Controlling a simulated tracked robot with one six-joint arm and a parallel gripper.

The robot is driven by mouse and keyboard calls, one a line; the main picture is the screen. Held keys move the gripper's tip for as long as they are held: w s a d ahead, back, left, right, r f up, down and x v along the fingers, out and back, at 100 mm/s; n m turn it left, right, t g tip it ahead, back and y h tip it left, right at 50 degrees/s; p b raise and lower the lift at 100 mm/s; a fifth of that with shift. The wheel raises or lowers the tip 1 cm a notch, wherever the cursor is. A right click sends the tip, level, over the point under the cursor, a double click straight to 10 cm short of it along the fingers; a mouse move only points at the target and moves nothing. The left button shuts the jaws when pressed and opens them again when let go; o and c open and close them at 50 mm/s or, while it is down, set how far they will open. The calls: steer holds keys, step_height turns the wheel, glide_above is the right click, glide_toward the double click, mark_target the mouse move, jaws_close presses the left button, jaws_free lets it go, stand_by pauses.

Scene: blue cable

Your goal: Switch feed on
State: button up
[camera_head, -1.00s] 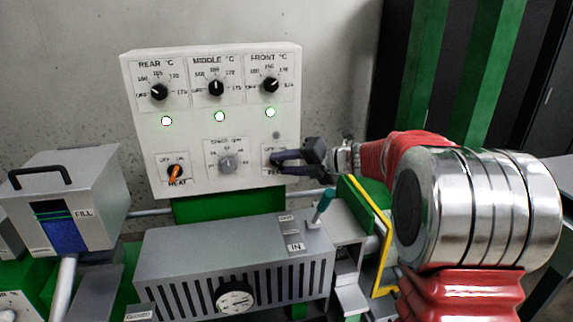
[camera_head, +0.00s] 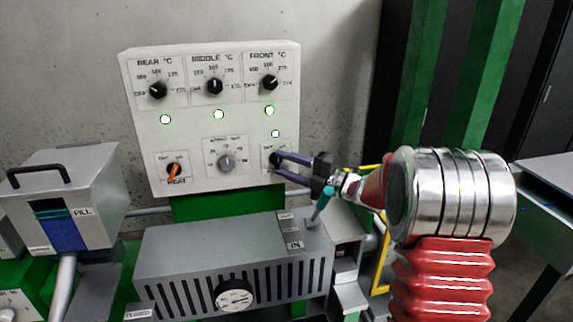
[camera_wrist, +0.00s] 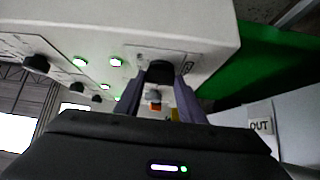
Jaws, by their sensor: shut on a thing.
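The white control panel (camera_head: 197,125) stands upright on the machine. The black feed switch (camera_head: 273,159) is at its lower right, and part of its label is covered by my gripper. My gripper (camera_head: 280,163) reaches in from the right, with its two dark purple fingers shut on the feed switch. In the wrist view the black knob (camera_wrist: 160,72) sits between the fingertips. A small lamp (camera_head: 275,134) above the feed switch glows green. How far the knob is turned is hard to read behind the fingers.
The orange heat switch (camera_head: 174,172) and the grey speed knob (camera_head: 226,162) are left of my gripper. Three temperature knobs with lit green lamps are above. A teal-handled lever (camera_head: 323,203) stands just below my gripper. A yellow rail (camera_head: 384,262) is at the right.

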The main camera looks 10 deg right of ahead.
steer(key=shift+f+m, duration=0.35)
steer(key=shift+m, duration=0.05)
steer(key=shift+t+y, duration=0.3)
steer(key=o, duration=1)
steer(key=shift+r, duration=0.1)
steer(key=shift+o, duration=0.2)
steer(key=v, duration=1.4)
